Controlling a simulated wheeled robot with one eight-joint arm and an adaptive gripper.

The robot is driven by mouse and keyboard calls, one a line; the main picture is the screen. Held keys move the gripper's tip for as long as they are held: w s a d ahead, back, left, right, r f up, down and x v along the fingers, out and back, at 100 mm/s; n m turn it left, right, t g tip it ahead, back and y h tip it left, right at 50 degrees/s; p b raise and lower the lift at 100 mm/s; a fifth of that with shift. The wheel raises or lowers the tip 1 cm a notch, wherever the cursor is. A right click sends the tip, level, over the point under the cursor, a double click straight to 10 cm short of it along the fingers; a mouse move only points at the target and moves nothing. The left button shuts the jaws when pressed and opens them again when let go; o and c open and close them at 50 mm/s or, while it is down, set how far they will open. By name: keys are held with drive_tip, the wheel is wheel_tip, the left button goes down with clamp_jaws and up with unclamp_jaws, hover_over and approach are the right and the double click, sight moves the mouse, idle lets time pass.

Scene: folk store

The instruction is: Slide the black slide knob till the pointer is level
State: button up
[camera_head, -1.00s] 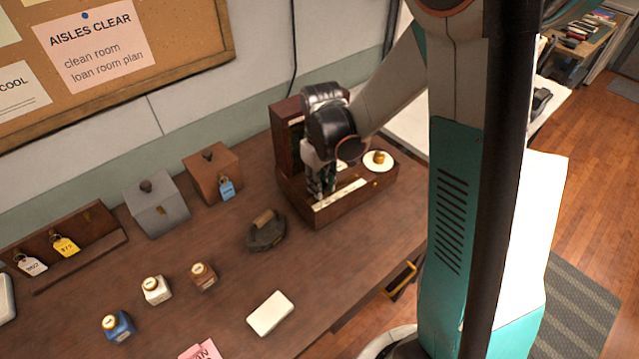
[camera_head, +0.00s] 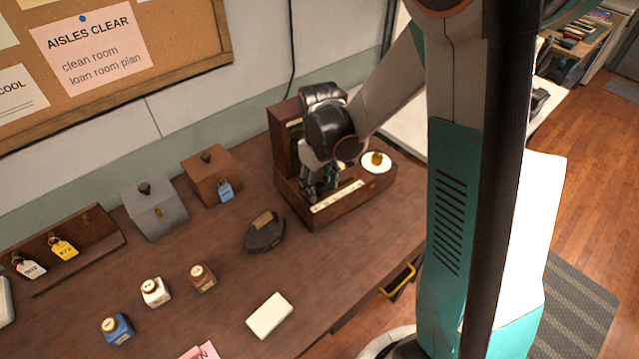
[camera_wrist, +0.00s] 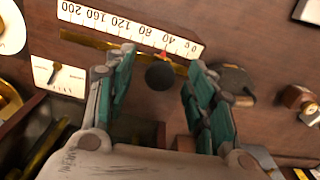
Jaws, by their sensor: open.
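The black slide knob (camera_wrist: 160,75) sits between my open fingers in the wrist view, with a gap on both sides. It is by a brass rail (camera_wrist: 92,42) beneath a white scale strip (camera_wrist: 130,25), which appears upside down. A small red mark (camera_wrist: 163,55) at the knob lies near 40. The dark pointer (camera_wrist: 56,74) on a white card at the left looks slanted; its exact reading is too small to tell. In the head view my gripper (camera_head: 322,188) reaches down over the wooden balance box (camera_head: 352,212) and hides the knob.
A white pan (camera_head: 377,168) with a brass weight is at the box's right. A dark iron-like object (camera_head: 265,232) lies left of the box. Grey (camera_head: 155,208) and brown (camera_head: 212,178) boxes, several small bottles and a white block (camera_head: 269,315) share the counter.

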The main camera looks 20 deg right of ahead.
drive_tip(key=shift+r+p, duration=2)
drive_tip(key=shift+r, duration=1.3)
drive_tip(key=shift+s+a+r+b, duration=0.1)
drive_tip(key=shift+s+r+b, duration=0.2)
drive_tip(key=shift+r+b, duration=0.2)
drive_tip(key=s+a+r+m+t+b, duration=0.1)
drive_tip(key=s+r+t+b, duration=0.1)
drive_tip(key=s+b, duration=0.3)
drive_tip(key=s+a+r+m+t+b, duration=0.1)
drive_tip(key=s+t+b, duration=0.4)
drive_tip(key=s, duration=0.5)
drive_tip(key=shift+a+r+m, duration=0.25)
drive_tip(key=shift+r+m, duration=0.35)
drive_tip(key=shift+m, duration=0.2)
